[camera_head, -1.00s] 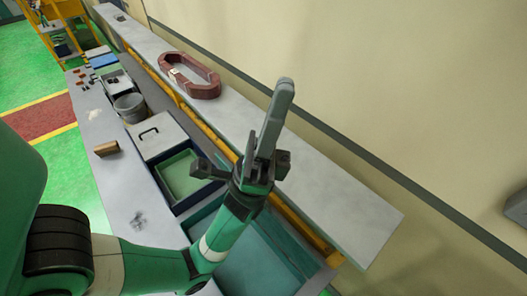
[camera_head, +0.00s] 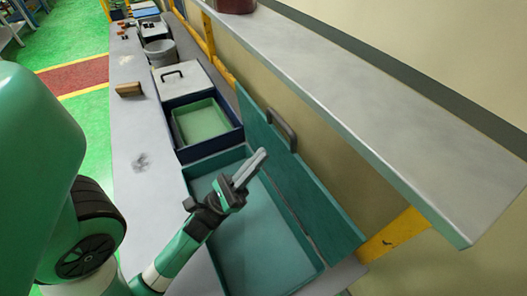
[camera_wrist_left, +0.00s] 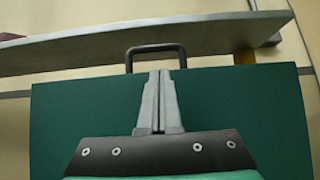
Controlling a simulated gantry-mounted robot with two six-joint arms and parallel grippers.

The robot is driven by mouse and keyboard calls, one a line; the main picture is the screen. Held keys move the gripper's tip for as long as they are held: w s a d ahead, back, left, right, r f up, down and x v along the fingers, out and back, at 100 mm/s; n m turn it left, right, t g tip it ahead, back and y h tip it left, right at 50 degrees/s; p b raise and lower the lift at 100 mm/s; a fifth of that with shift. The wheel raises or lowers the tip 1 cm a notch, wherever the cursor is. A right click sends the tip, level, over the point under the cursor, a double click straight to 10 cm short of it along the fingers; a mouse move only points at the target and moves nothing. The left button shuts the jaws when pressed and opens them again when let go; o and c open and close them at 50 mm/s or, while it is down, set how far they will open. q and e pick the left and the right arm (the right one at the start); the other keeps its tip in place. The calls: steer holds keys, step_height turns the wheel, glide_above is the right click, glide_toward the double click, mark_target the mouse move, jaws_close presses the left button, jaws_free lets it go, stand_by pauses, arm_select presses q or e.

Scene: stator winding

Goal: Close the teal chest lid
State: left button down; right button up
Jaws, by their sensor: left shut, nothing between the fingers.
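The teal chest (camera_head: 255,241) stands open on the bench in the head view. Its lid (camera_head: 314,196) is tilted up on the far side, toward the shelf, with a dark handle (camera_head: 283,130) near its upper left edge. In the left wrist view the lid (camera_wrist_left: 70,115) is a wide teal panel with the handle (camera_wrist_left: 155,47) at its top edge. My left gripper (camera_head: 252,167) is above the open chest, in front of the lid. Its fingers (camera_wrist_left: 157,100) are shut and empty, lined up below the handle in the wrist view. Contact cannot be told. My right gripper is not in view.
A grey shelf (camera_head: 370,110) runs above and behind the lid. A dark blue box holding a green tray (camera_head: 201,122), a white box with a handle (camera_head: 181,79), a grey bucket (camera_head: 160,52) and a brown block (camera_head: 129,89) sit farther along the bench.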

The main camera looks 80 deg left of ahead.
mark_target(282, 139)
arm_select(q)
steer(key=p+x, duration=0.2)
steer(key=x, duration=0.6)
steer(key=shift+w+r+p, duration=0.15)
steer(key=shift+r+p, duration=0.05)
steer(key=shift+p, duration=0.1)
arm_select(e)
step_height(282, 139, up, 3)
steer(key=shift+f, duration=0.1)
